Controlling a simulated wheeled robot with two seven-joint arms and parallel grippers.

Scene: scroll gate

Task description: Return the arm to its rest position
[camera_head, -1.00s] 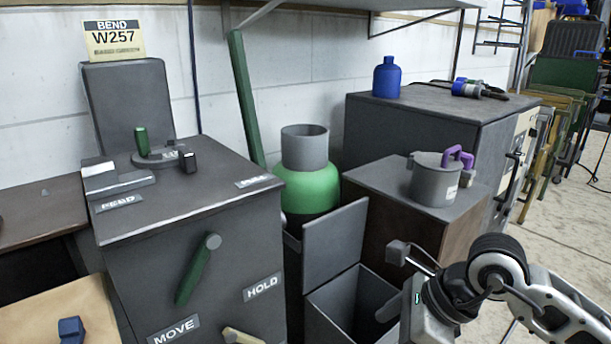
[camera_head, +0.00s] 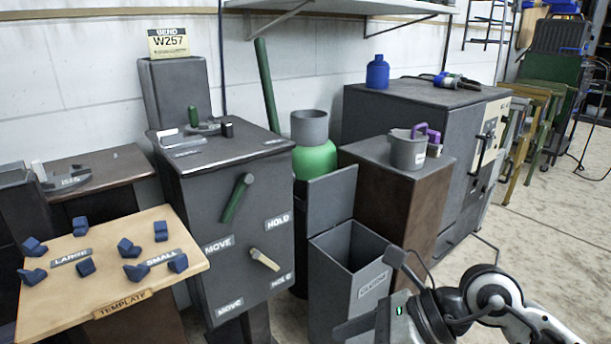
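My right arm comes in at the bottom right. Its gripper (camera_head: 374,296) points left, with its two fingers spread apart and nothing between them. It is in front of an open grey bin (camera_head: 352,262), overlapping the bin's lower right in the picture. I cannot tell whether it touches the bin. My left arm and gripper are out of view.
A grey cabinet (camera_head: 205,205) with a green lever (camera_head: 237,198) and a cream lever (camera_head: 264,259) stands left of the bin. A wooden template board (camera_head: 100,285) with several blue blocks is at left. A grey pot (camera_head: 408,150) sits on a brown cabinet.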

